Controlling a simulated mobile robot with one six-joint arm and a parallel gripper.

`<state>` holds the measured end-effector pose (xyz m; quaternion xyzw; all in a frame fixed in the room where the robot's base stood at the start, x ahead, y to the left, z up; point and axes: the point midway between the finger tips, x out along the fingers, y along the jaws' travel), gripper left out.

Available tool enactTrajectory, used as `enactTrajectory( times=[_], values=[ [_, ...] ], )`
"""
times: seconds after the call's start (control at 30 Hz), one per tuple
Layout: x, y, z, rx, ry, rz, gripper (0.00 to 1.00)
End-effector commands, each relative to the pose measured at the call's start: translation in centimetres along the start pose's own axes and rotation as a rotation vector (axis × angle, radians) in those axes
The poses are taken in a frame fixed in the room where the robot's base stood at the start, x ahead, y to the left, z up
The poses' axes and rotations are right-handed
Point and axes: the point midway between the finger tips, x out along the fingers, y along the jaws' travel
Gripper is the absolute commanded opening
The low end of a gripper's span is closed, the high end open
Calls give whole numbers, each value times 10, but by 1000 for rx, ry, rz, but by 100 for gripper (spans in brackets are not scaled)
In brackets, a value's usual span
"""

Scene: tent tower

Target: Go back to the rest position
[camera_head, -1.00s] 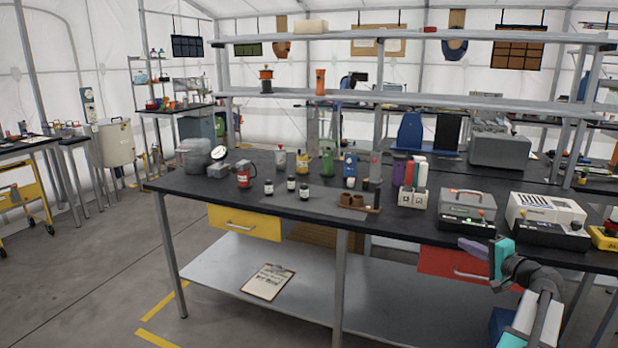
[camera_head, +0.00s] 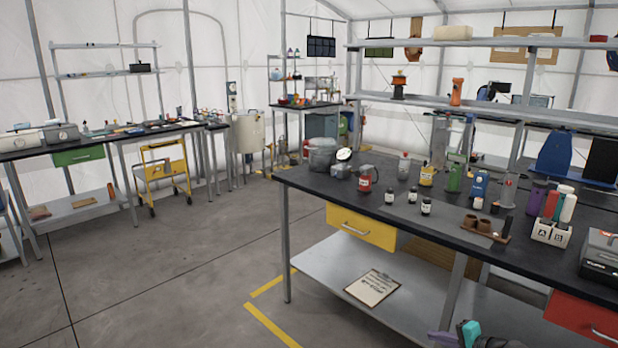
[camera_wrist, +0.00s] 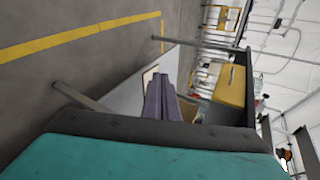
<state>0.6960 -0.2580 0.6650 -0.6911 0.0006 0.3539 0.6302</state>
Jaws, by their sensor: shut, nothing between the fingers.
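My gripper (camera_head: 443,338) shows at the bottom edge of the head view, in front of the black-topped workbench (camera_head: 309,178). Most of my arm is out of view.
The bench carries small bottles, a red jar (camera_head: 365,179) and a white A/B holder (camera_head: 550,232). A clipboard (camera_head: 372,287) lies on its lower shelf. Grey floor (camera_head: 180,265) at left is open. A yellow cart (camera_head: 163,172) stands by the left bench.

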Motion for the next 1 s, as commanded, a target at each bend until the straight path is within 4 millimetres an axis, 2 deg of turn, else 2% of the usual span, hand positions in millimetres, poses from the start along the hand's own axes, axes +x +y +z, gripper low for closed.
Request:
enactTrajectory(
  times=[0.03, 0.2, 0.4, 0.5, 0.77, 0.87, 1.0],
  values=[
    [17, 7, 22, -7, -38, 25, 0],
    [60, 37, 86, -38, -148, 117, 0],
    [97, 77, 165, -88, -280, 234, 0],
    [109, 100, 204, -118, -345, 297, 0],
    [117, 168, 304, -217, -519, 477, 0],
    [112, 197, 340, -264, -587, 553, 0],
    [94, 239, 386, -343, -682, 670, 0]
  ],
)
